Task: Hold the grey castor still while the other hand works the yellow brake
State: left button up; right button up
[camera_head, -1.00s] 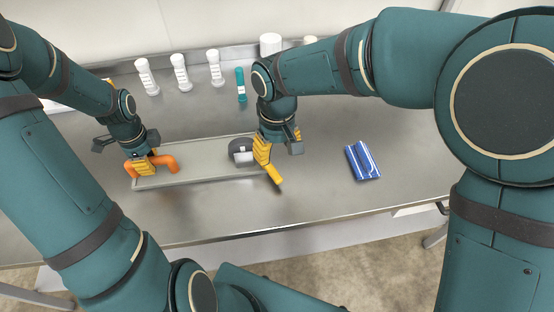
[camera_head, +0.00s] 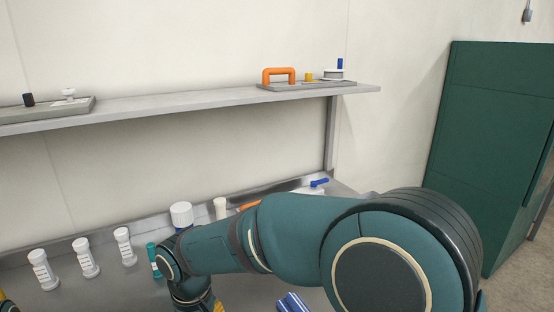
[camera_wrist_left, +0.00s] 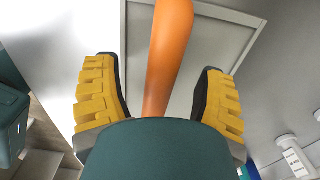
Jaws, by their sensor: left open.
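The grey castor and the yellow brake are not in sight in either current view. In the left wrist view, my left gripper (camera_wrist_left: 160,88) is open, with one yellow-padded finger on each side of an orange handle (camera_wrist_left: 170,50). Gaps show between the pads and the handle. The handle stands over a grey tray (camera_wrist_left: 225,45). In the head view, my right arm crosses the bottom, and only a sliver of yellow of my right gripper (camera_head: 215,304) shows at the lower edge. Its fingertips are cut off.
Several white bottles (camera_head: 85,258) and a teal tube (camera_head: 153,258) stand on the steel bench. A blue-and-white packet (camera_head: 292,302) lies at the bottom edge. A wall shelf (camera_head: 190,105) holds a board with an orange handle (camera_head: 279,75). A green cabinet (camera_head: 490,150) stands right.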

pick_arm(q)
jog(key=shift+r+p, duration=3.3)
jog(key=shift+r, duration=0.75)
